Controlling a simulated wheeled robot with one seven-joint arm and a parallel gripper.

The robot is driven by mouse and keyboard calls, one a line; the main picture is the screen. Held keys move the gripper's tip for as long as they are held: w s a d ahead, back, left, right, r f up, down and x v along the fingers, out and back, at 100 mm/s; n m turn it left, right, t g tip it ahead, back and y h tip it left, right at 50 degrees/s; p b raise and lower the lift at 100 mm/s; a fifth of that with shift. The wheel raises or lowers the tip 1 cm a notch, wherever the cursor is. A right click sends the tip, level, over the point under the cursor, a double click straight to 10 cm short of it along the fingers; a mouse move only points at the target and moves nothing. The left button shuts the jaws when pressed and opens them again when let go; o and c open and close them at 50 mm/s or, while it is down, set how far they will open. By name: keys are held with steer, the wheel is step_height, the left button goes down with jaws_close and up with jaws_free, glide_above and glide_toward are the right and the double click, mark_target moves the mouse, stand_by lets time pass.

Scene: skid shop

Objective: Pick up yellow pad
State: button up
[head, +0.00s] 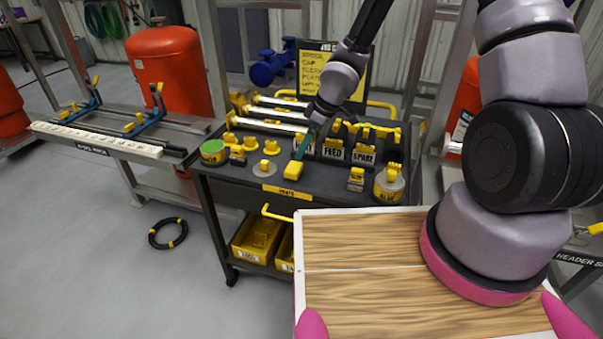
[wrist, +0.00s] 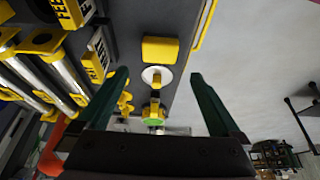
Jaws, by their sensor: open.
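The yellow pad (head: 293,171) is a small rounded block lying on the dark top of the cart (head: 232,184), near its front edge. In the wrist view the yellow pad (wrist: 160,50) shows whole, above the gap between the fingers and not gripped. My gripper (head: 306,140) is at the pad's far side in the head view, with one teal finger showing close to it; whether they touch I cannot tell. In the wrist view my gripper (wrist: 160,77) is open, its two green fingers spread wide with nothing held between them.
A grey disc with a yellow knob (head: 265,168) and a green-topped tin (head: 213,152) stand left of the pad. Labelled holders (head: 333,148) stand behind it. A yellow-and-grey tin (head: 389,184) is at right. A wood-topped board (head: 365,240) is in front.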

glide_above(293, 167)
steer(key=s+d, duration=0.1)
steer(key=d, duration=0.1)
step_height(293, 167, down, 4)
steer(key=shift+d+f, duration=0.1)
steer(key=shift+d, duration=0.05)
steer(key=shift+x, duration=3.15)
steer(key=shift+d, duration=0.1)
steer(key=c, duration=1.3)
step_height(293, 167, up, 10)
